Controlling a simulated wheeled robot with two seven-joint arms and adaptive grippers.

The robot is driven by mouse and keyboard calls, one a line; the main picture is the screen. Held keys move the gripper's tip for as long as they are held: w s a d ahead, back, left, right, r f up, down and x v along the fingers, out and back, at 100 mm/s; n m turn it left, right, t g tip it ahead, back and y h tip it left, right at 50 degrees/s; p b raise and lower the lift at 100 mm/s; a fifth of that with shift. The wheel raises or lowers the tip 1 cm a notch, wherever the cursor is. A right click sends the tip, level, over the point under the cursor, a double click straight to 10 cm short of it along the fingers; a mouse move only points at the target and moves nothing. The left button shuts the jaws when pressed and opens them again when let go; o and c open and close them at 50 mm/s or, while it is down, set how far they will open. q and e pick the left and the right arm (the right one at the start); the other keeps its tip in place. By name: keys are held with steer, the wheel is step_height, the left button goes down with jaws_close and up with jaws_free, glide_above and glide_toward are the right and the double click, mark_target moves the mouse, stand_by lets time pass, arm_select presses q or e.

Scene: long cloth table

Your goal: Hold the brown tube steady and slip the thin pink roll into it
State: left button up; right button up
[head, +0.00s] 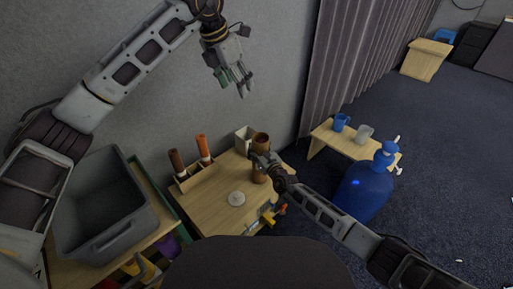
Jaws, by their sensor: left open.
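A brown tube (261,140) stands upright at the right part of the small wooden table (215,205). My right gripper (261,164) is at the tube's side and overlaps its middle; the fingers are too small and covered to tell if they are closed on it. My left gripper (237,85) is open and empty, high in front of the grey wall, above and to the left of the tube. I see no thin pink roll. A dark brown roll (177,161) and an orange roll (203,147) stand in a wooden holder at the table's back left.
A white cup (243,139) stands behind the tube and a white round disc (236,198) lies on the table. A grey bin (100,205) is at the left. A blue bottle (362,192) and a low bench (345,145) with two cups are at the right.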

stand_by(0.4)
steer(key=o, duration=1.4)
steer(key=shift+s, duration=0.1)
steer(key=shift+v, duration=5.95)
steer(key=shift+d+f, duration=0.1)
steer(key=shift+d, duration=0.05)
